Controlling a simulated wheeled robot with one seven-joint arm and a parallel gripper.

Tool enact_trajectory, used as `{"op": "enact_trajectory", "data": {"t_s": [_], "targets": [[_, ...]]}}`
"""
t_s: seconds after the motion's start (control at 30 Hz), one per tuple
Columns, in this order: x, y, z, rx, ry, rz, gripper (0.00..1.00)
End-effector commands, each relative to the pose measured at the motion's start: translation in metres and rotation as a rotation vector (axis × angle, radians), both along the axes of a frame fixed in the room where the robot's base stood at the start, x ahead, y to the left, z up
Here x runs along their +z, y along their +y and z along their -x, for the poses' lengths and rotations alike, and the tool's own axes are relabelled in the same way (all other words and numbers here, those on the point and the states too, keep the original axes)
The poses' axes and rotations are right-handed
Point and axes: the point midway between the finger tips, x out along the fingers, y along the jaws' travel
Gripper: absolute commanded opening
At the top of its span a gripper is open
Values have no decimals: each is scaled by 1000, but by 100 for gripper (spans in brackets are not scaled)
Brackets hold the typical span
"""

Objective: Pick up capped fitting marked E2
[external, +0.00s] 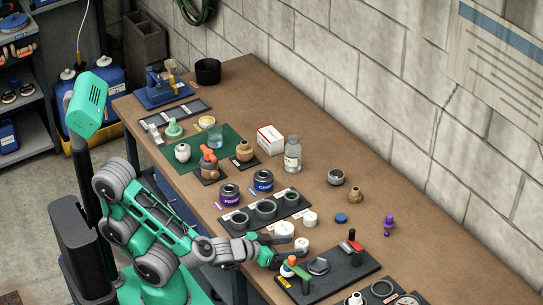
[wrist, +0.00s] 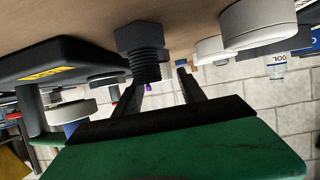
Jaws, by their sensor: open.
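No E2 mark is readable in either view, so I cannot tell which piece bears it. Several white round capped pieces stand on the bench: one (external: 284,229) and another (external: 301,244) lie close to my gripper (external: 279,251). In the wrist view a large white capped piece (wrist: 258,22) and a smaller one (wrist: 211,49) are right of the fingers. A dark hex piece with a thread (wrist: 140,48) stands close to the left finger of my gripper (wrist: 162,80). My gripper is low over the bench's near edge, its fingers apart, with nothing seen held.
A black board (external: 345,274) with handles and a yellow label lies just right of my gripper; its edge (wrist: 45,58) shows at left in the wrist view. A black holder with rings (external: 244,221) is behind. Bare bench (external: 420,255) lies to the far right.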

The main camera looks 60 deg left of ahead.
Motion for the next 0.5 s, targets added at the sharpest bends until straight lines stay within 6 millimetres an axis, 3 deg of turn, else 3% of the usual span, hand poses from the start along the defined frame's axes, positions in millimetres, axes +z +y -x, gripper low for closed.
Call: {"op": "enact_trajectory", "data": {"t_s": [0.5], "targets": [[-25, -1, -67, 5, 4, -2, 48]]}}
